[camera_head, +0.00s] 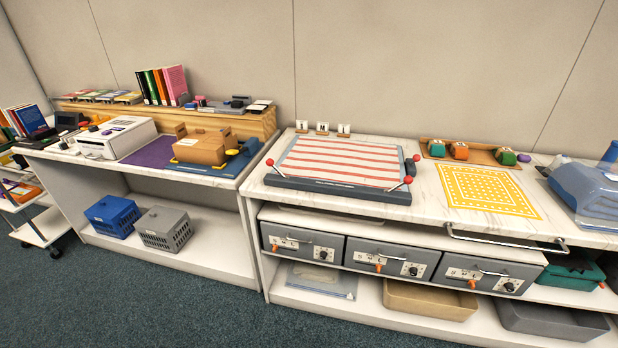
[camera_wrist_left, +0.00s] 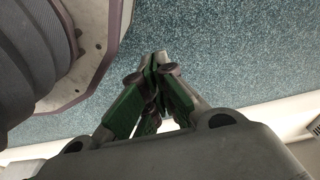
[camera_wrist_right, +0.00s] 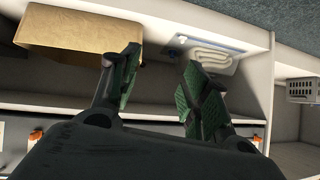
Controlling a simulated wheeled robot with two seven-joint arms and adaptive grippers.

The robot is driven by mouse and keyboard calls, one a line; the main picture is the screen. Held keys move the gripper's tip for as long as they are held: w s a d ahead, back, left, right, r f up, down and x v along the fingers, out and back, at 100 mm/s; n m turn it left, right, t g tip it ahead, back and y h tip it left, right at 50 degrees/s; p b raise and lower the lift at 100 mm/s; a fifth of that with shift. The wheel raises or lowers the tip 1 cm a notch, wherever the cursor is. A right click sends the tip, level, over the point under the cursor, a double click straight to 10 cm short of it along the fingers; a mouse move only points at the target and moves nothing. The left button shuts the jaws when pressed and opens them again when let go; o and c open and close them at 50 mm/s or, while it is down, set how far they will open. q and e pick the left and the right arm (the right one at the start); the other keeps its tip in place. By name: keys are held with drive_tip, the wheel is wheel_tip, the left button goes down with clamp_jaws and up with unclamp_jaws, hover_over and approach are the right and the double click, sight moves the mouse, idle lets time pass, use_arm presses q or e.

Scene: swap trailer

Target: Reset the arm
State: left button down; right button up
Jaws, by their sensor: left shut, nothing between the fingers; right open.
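My left gripper (camera_wrist_left: 158,88) shows in the left wrist view with its green-padded fingers closed together and nothing between them. It is over the blue-grey carpet (camera_wrist_left: 215,50). My right gripper (camera_wrist_right: 160,75) shows in the right wrist view with its fingers spread apart and empty. It is in front of the low shelves, with a tan bin (camera_wrist_right: 75,35) behind its left finger and a clear flat tray (camera_wrist_right: 208,55) beyond its right finger. Neither arm shows in the head view.
In the head view, a marble counter (camera_head: 425,200) holds a striped board (camera_head: 340,160) and a yellow grid mat (camera_head: 485,190). Grey drawers (camera_head: 390,258) and bins sit below. A second counter (camera_head: 205,178) stands left. The carpet (camera_head: 150,300) in front is clear.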

use_arm(q)
drive_tip(key=s+a+f+p, duration=0.3)
drive_tip(key=s+a+p, duration=0.1)
drive_tip(key=s, duration=0.4)
drive_tip(key=s+a+f+y+p, duration=0.1)
drive_tip(key=s+a+f+p, duration=0.2)
drive_tip(key=s+a+p, duration=0.2)
drive_tip(key=s+a, duration=0.1)
drive_tip(key=s, duration=0.2)
drive_tip(key=shift+s+a+f, duration=0.15)
drive_tip(key=shift+s+f, duration=0.2)
drive_tip(key=shift+f, duration=0.05)
use_arm(e)
drive_tip(key=s+f+n+g, duration=0.1)
drive_tip(key=s+f+g, duration=0.1)
drive_tip(key=s, duration=0.8)
drive_tip(key=s+d+f+n+g, duration=0.1)
drive_tip(key=s+f+n+g, duration=0.1)
drive_tip(key=s, duration=0.9)
drive_tip(key=s+d+f+n+g, duration=0.1)
drive_tip(key=s+f+g, duration=0.3)
drive_tip(key=s, duration=0.6)
drive_tip(key=shift+s+d+f+n+g, duration=0.25)
drive_tip(key=shift+s+n+g, duration=0.15)
drive_tip(key=shift+n+g, duration=0.25)
